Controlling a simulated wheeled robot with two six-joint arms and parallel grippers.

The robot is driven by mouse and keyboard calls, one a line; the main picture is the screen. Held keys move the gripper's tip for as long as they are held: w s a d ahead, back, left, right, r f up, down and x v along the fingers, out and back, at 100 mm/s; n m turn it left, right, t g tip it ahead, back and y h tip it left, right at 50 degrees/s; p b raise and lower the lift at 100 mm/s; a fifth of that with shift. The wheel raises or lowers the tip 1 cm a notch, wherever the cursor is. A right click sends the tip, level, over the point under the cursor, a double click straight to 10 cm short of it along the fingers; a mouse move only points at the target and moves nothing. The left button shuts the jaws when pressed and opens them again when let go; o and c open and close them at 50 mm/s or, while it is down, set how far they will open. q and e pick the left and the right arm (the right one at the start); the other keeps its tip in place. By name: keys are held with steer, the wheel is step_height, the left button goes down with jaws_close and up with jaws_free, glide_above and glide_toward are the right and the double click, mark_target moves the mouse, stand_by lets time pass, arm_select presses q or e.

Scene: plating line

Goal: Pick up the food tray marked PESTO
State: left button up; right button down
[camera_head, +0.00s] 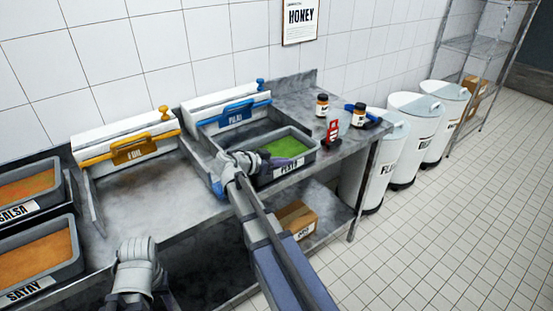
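The food tray marked PESTO (299,160) is a dark grey pan of green food on the steel counter, below a blue-handled station. Its white label is on the front wall, partly covered by my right arm. My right gripper (250,173) is at the tray's left end and hides that corner. Bluish-purple finger parts show apart on both sides of the hand, one left of the tray and one over the green food, so it looks open. Contact with the tray is unclear. My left gripper (137,262) is low at the counter's front edge, its fingers hidden.
Trays marked SALSA (32,194) and SATAY (40,264) stand at the left. A yellow-handled station (130,149) is beside the blue one (236,114). Small bottles (322,104) and a red item (333,132) stand right of the tray. A cardboard box (297,217) sits underneath.

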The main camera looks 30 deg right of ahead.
step_height(320, 180, up, 10)
steer(key=p, duration=1)
